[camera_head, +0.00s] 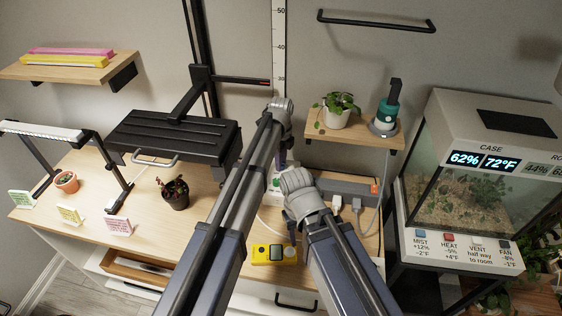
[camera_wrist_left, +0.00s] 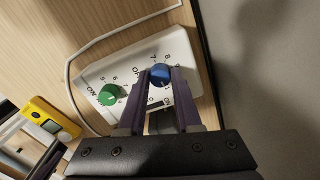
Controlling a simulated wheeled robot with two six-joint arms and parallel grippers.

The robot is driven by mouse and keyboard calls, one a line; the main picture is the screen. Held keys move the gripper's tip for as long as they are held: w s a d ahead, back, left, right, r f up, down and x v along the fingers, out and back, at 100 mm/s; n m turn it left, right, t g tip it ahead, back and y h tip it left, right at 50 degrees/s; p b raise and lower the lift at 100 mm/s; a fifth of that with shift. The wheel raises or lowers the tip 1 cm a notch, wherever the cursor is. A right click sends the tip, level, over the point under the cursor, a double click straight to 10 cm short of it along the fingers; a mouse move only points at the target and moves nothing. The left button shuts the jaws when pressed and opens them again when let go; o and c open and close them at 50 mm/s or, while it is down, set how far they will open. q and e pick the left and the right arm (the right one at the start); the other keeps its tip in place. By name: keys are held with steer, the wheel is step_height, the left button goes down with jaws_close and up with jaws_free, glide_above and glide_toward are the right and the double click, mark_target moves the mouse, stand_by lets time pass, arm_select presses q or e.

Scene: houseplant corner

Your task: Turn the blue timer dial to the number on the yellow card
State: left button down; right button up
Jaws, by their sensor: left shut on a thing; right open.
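The white timer box (camera_wrist_left: 112,72) has a green dial (camera_wrist_left: 112,95) and a blue dial (camera_wrist_left: 160,72), with numbers around both. In the left wrist view my left gripper (camera_wrist_left: 160,80) has its purple fingers on either side of the blue dial, shut on it. The dial's exact setting is unclear. In the head view my left gripper (camera_head: 283,158) is mostly behind my arms, and the box shows only in part. The yellow card (camera_head: 70,215) stands on the left of the table; its writing is too small to read. My right gripper (camera_head: 291,226) is open, low over the table, partly hidden.
A green-lettered card (camera_head: 20,199) and a pink card (camera_head: 118,226) flank the yellow one. A potted plant (camera_head: 175,194) stands left of my arms. A yellow meter (camera_head: 274,254) lies at the front edge. A grey power strip (camera_head: 340,186) with cables is right of the box.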

arm_select(q)
steer(key=n, duration=0.9)
steer(key=shift+n, duration=0.4)
steer(key=n, duration=1.3)
steer(key=shift+n, duration=0.3)
steer(key=n, duration=0.3)
steer(key=shift+n, duration=0.3)
steer(key=n, duration=0.4)
steer(key=shift+n, duration=2.1)
